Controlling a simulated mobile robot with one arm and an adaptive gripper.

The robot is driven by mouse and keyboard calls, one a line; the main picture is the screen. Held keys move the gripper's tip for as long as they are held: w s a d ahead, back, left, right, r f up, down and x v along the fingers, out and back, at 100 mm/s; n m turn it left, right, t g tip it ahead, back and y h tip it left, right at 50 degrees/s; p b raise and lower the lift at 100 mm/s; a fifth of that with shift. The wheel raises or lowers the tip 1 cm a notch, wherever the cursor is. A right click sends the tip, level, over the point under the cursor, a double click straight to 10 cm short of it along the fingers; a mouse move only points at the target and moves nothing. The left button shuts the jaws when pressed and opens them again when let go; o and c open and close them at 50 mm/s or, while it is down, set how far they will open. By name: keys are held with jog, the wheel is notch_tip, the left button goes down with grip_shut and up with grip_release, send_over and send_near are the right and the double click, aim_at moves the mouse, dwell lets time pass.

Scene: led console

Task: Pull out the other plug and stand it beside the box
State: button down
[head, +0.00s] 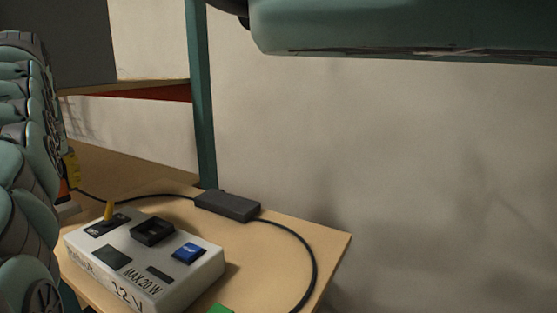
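The box (178,281), a light console marked "12 V" and "MAX 20W", sits on a wooden table at lower left. A blue piece (189,252) sits in its top at the right; I cannot tell if it is a plug or a button. Behind it is a raised black square socket (152,231), whose inside is dark. A green piece (221,309) shows at the bottom edge beside the box, mostly cut off.
A black adapter block (227,206) lies behind the box, with a black cable (313,262) curving along the right side of the table (333,248). A teal post (201,105) rises behind it. Bare tabletop shows between box and cable.

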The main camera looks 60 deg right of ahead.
jog(key=shift+f+b, duration=3.2)
jog(key=shift+f, duration=0.2)
jog(key=shift+f+b, duration=0.6)
jog(key=c, duration=0.7)
grip_release()
jog(key=shift+c, duration=0.2)
